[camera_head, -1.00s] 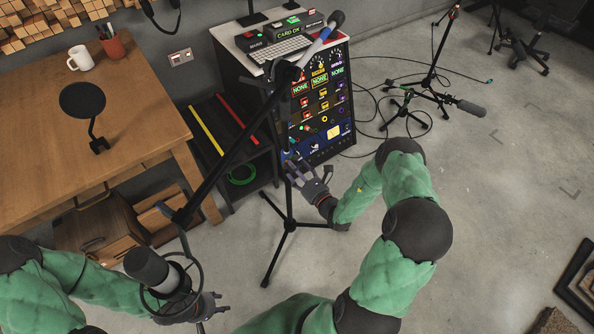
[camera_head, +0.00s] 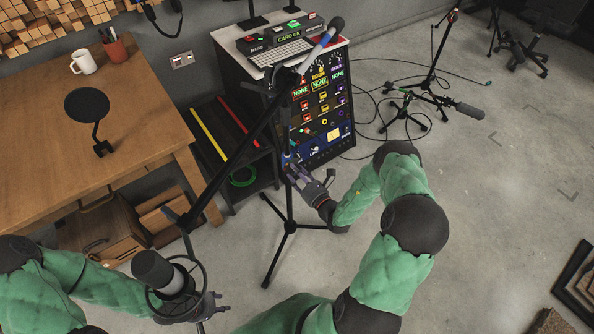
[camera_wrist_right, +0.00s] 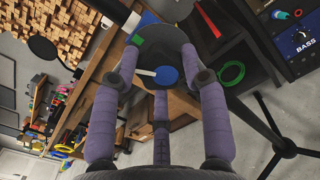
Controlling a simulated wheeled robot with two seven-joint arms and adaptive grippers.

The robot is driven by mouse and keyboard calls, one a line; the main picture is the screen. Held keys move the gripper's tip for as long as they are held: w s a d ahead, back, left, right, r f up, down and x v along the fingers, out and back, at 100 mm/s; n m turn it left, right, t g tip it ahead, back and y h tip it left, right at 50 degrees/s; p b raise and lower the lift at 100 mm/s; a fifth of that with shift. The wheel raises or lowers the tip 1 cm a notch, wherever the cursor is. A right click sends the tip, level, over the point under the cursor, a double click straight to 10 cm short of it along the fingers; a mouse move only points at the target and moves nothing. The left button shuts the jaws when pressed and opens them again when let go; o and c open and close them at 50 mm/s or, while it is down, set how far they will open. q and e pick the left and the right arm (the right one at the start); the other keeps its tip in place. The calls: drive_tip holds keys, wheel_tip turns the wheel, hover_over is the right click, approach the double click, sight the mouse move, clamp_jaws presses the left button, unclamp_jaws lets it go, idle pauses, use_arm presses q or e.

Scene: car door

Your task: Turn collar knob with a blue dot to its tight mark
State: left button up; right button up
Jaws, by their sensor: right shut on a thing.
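The dark round collar knob (camera_wrist_right: 180,38) is on the microphone stand's upright, seen end-on in the right wrist view. It has a large blue dot (camera_wrist_right: 166,75) with a short pale bar pointing left. A green patch (camera_wrist_right: 138,41) shows up and left of the dot; I cannot tell which mark is the tight one. My right gripper (camera_head: 291,168) is shut on the knob at the upright, with purple fingers (camera_wrist_right: 160,80) around it. My left gripper (camera_head: 213,304) is low by the studio microphone (camera_head: 158,272); its finger state is unclear.
The stand's tripod legs (camera_head: 290,226) spread on the floor, and its long boom (camera_head: 240,150) crosses the view. A rack console (camera_head: 318,110) stands behind. A wooden table (camera_head: 130,130) is at left. Floor at right is mostly open, with other stands (camera_head: 430,90).

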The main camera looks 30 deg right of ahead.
drive_tip(key=m+p, duration=0.1)
drive_tip(key=m, duration=0.1)
drive_tip(key=m+p, duration=0.1)
drive_tip(key=m, duration=0.1)
drive_tip(key=shift+s+a+f+p, duration=0.1)
drive_tip(key=shift+s+f+p, duration=0.1)
drive_tip(key=shift+p, duration=0.2)
drive_tip(key=shift+m+p, duration=0.3)
drive_tip(key=shift+m, duration=0.4)
drive_tip(key=shift+a+f, duration=0.15)
drive_tip(key=o, duration=1.1)
drive_tip(key=shift+w, duration=0.1)
drive_tip(key=shift+r, duration=0.2)
drive_tip(key=s, duration=0.8)
drive_tip(key=s+d, duration=0.1)
drive_tip(key=s, duration=0.3)
drive_tip(key=shift+d, duration=0.1)
